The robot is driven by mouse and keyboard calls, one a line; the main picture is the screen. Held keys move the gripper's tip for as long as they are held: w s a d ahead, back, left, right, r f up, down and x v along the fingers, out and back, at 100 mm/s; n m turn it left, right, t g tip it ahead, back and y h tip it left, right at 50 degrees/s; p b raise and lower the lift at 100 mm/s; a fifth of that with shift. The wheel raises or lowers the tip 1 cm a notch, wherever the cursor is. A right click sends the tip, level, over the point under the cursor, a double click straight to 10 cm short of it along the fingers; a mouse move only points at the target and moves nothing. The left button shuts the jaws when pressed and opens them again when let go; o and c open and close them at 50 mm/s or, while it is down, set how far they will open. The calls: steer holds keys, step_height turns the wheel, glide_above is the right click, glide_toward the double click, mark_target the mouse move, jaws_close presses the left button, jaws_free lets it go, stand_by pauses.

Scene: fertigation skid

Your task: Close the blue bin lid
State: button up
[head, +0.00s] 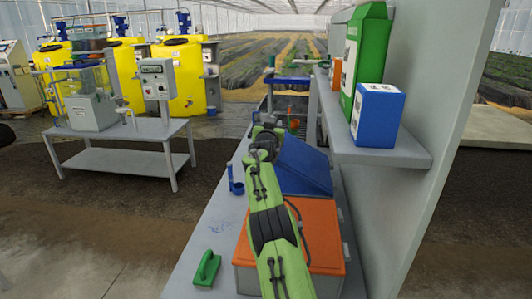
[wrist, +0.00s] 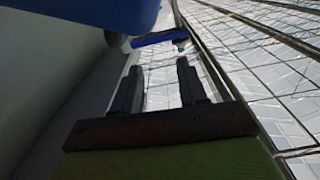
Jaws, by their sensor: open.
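The blue bin's lid (head: 304,165) shows in the head view as a sloping blue panel, tilted up behind the orange bin. The inside of the blue bin is hidden from this side. My green arm reaches over the orange bin, and its end is near the left upper edge of the blue lid. In the wrist view my gripper (wrist: 158,64) has its two dark fingers apart with nothing between them. A large blue surface (wrist: 75,12) fills the top left there, close to the camera; I cannot tell whether it is the lid.
The closed orange bin (head: 318,222) stands in front on the grey bench. A shelf (head: 375,148) with a blue box (head: 377,115) and a green box (head: 364,60) overhangs on the right.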

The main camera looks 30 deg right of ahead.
steer(key=shift+b+v, duration=1.85)
steer(key=shift+b, duration=1.5)
steer(key=shift+v, duration=0.95)
steer(key=b+v, duration=0.1)
steer(key=v, duration=1)
